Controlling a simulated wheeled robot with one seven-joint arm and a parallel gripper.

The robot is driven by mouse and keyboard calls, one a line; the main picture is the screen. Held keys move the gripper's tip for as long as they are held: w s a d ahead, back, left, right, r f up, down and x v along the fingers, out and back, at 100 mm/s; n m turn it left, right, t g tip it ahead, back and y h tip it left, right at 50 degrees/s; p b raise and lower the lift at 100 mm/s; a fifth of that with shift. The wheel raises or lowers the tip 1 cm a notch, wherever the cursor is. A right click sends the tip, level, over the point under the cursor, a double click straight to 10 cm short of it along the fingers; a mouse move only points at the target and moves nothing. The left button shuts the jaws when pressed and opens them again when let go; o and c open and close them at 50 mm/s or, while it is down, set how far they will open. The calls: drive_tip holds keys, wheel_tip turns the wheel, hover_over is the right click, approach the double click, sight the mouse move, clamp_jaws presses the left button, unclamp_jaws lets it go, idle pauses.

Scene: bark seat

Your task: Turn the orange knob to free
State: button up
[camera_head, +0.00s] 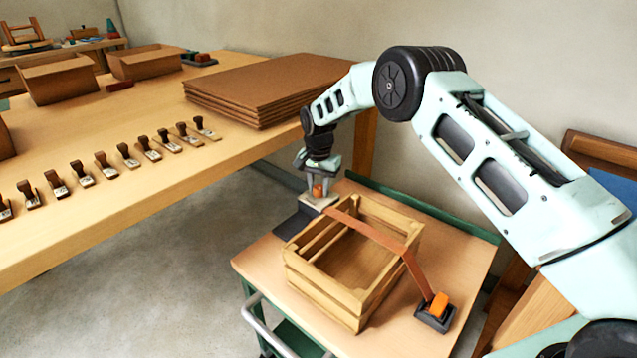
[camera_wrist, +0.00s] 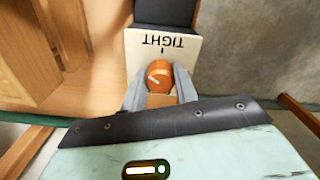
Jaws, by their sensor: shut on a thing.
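The orange knob (camera_head: 317,190) sits on a pale block (camera_head: 318,201) at the far left end of a brown strap (camera_head: 370,231). In the wrist view the knob (camera_wrist: 158,76) carries a short white line, slanted and not lined up with the dark tick by the upside-down word TIGHT on the pale plate (camera_wrist: 163,47). My gripper (camera_head: 318,182) points down over it. In the wrist view my gripper's grey fingers (camera_wrist: 159,92) are shut on the knob, one on each side. No FREE label shows; part of the plate is hidden by the gripper.
The strap crosses an open wooden crate (camera_head: 312,290) to an orange-topped dark fitting (camera_head: 437,308) on the cart top (camera_head: 455,265). A long table (camera_head: 160,175) at left holds several stamps, boxes and stacked brown boards (camera_head: 255,88). Bare floor lies between table and cart.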

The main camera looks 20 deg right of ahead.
drive_tip(key=n+p, duration=0.1)
drive_tip(key=n, duration=0.2)
drive_tip(key=shift+r+n, duration=0.1)
drive_tip(key=shift+n, duration=0.2)
drive_tip(key=n, duration=0.3)
drive_tip(key=shift+n, duration=0.3)
drive_tip(key=n+p, duration=0.1)
drive_tip(key=n, duration=0.2)
drive_tip(key=shift+n, duration=0.4)
drive_tip(key=n, duration=0.3)
drive_tip(key=shift+n, duration=0.3)
drive_tip(key=n, duration=1)
drive_tip(key=shift+d, duration=0.1)
drive_tip(key=shift+n, duration=0.3)
drive_tip(key=o, duration=1)
drive_tip(key=shift+c, duration=0.2)
